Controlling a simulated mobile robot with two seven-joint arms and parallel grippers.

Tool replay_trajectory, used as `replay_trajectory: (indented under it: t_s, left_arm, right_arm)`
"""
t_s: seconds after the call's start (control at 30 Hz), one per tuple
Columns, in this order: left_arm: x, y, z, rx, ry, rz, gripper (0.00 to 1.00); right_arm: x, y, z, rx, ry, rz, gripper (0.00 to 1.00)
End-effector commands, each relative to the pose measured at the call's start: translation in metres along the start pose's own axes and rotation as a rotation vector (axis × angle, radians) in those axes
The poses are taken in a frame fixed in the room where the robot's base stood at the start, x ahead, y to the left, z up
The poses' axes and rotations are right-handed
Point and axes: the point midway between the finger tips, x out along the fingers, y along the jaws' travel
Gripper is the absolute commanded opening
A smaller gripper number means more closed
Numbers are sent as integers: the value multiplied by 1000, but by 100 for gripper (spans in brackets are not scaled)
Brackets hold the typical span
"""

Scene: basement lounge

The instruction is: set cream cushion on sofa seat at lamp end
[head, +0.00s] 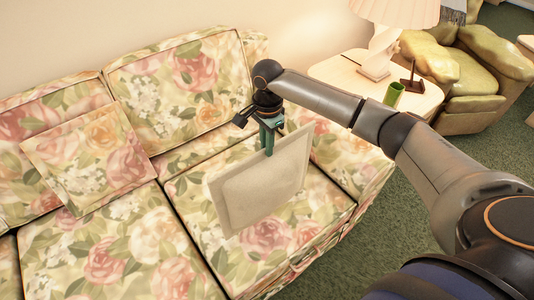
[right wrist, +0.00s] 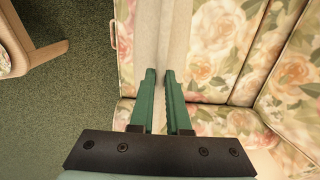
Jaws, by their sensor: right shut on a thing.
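The cream cushion (head: 262,186) hangs upright and slightly tilted from my right gripper (head: 268,142). The gripper is shut on its upper edge. The cushion is above or against the sofa seat (head: 322,205) at the lamp end; whether its lower edge touches the seat I cannot tell. In the right wrist view the green fingers of the gripper (right wrist: 160,75) pinch the cushion (right wrist: 150,40). The lamp (head: 381,45) stands just beyond the sofa's right armrest. My left gripper is not in view.
A floral cushion (head: 88,157) leans on the sofa's left back. The side table (head: 340,72) holds the lamp, a green cup (head: 393,93) and a small brown object (head: 412,80). A green armchair (head: 470,75) stands at the back right. The middle seat (head: 110,250) is clear.

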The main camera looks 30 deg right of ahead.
Motion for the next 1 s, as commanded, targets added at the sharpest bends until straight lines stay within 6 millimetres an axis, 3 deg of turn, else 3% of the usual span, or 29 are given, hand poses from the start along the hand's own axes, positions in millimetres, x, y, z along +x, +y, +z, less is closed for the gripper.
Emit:
replay_trajectory:
  t_s: [0.3, 0.67, 0.7, 0.93, 1.0]
  left_arm:
    - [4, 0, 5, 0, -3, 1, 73]
    - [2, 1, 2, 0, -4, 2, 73]
    - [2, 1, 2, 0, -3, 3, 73]
    - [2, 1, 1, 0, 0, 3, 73]
    - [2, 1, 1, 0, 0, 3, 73]
  right_arm:
    - [35, -3, -4, 0, 1, 0, 0]
    - [37, -4, -4, 1, 1, -1, 0]
    - [38, -4, -4, 1, 2, -1, 18]
    - [38, -3, -4, 1, 2, -1, 44]
    - [38, -3, -4, 1, 2, -1, 44]
